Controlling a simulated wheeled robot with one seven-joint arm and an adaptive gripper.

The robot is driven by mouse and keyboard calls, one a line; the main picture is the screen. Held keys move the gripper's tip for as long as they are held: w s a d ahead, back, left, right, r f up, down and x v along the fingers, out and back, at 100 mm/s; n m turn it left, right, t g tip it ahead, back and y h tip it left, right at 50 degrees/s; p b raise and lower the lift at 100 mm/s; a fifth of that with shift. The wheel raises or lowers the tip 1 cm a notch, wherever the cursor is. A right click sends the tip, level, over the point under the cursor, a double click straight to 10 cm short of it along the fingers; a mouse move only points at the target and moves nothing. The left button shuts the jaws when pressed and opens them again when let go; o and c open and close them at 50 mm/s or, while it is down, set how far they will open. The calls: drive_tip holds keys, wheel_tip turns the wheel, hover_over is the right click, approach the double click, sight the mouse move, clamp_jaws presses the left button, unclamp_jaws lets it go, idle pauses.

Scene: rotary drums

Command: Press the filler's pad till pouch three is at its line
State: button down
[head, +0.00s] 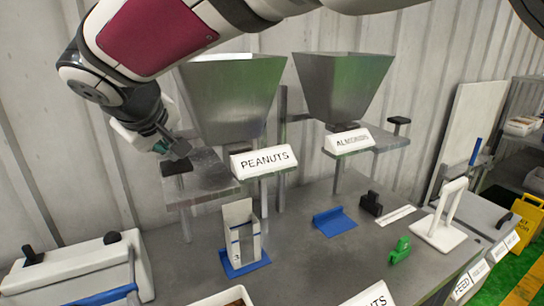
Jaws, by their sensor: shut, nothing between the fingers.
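My gripper (181,152) is shut and empty, pointing down at the left. Its tips are right at the black pad (176,167) on the metal ledge of the PEANUTS filler (232,90); I cannot tell whether they touch it. An upright pouch (241,232) with a pale back and clear front stands in a blue holder (247,268) below the PEANUTS sign (264,161). Blue marks show on the pouch, but its fill level is too small to read.
The ALMONDS filler (342,85) stands to the right with its own black pad (398,121). An empty blue holder (334,221), a black block (371,203), a green item (400,250) and a white stand (443,225) are on the bench. A white machine (75,270) sits at left.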

sight(172, 163)
drive_tip(key=shift+f+b, duration=1.45)
drive_tip(key=shift+f, duration=0.25)
idle(1.6)
drive_tip(key=shift+r, duration=0.1)
drive_tip(key=shift+r+p, duration=1.5)
drive_tip(key=shift+r, duration=0.55)
drive_tip(key=shift+r+p, duration=1.8)
drive_tip(key=shift+r, duration=0.75)
